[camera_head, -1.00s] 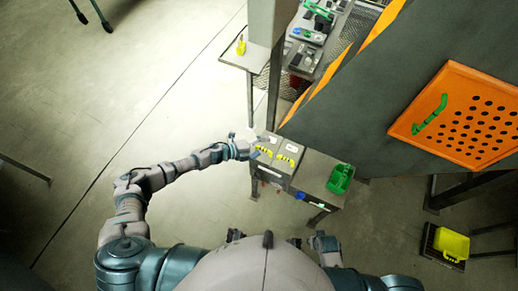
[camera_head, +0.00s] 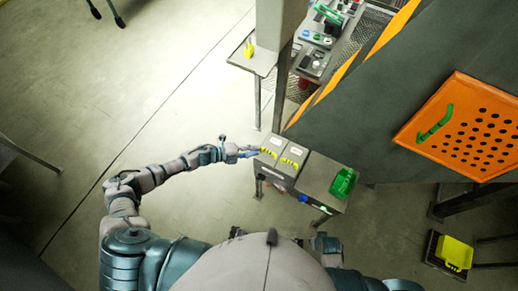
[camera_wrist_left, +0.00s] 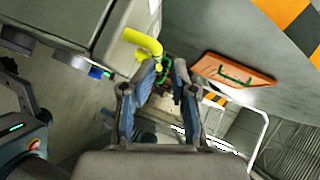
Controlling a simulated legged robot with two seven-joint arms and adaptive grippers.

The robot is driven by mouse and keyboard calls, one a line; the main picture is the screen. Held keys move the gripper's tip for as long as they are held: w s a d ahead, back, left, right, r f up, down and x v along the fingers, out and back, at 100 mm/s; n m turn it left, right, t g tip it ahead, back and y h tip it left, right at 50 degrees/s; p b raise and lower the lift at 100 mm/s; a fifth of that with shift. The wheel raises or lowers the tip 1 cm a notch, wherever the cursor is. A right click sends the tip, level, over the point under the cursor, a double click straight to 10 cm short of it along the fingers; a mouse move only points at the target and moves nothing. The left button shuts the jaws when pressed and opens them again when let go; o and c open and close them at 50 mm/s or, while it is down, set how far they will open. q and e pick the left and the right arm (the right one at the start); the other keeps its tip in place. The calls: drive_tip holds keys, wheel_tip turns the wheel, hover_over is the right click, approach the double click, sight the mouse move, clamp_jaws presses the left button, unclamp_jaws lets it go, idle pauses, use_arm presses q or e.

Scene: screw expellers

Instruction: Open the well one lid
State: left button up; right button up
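Two grey lids sit side by side on a box, each with a yellow handle and a white label too small to read. They are the left lid (camera_head: 269,146) and the right lid (camera_head: 293,153); both look closed. I cannot tell which is well one. My left gripper (camera_head: 257,151) is at the left edge of the left lid, by its yellow handle (camera_head: 267,156). In the left wrist view the fingers (camera_wrist_left: 167,70) are apart, with a yellow handle (camera_wrist_left: 142,42) beyond and left of the tips. Nothing is clearly held. My right gripper does not show.
A green bin (camera_head: 343,183) stands on the table right of the lids. A blue knob (camera_head: 303,198) is on the front. A post and a small shelf (camera_head: 252,58) rise behind. The large machine with an orange panel (camera_head: 462,125) fills the right.

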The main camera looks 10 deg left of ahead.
use_arm(q)
drive_tip(key=f+p+v, duration=0.1)
drive_tip(key=v, duration=1.1)
drive_tip(key=shift+s+a+f+p, duration=0.2)
drive_tip(key=shift+s+a+p, duration=0.2)
drive_tip(key=shift+s, duration=0.1)
idle(0.4)
drive_tip(key=v, duration=1.2)
drive_tip(key=shift+f, duration=0.15)
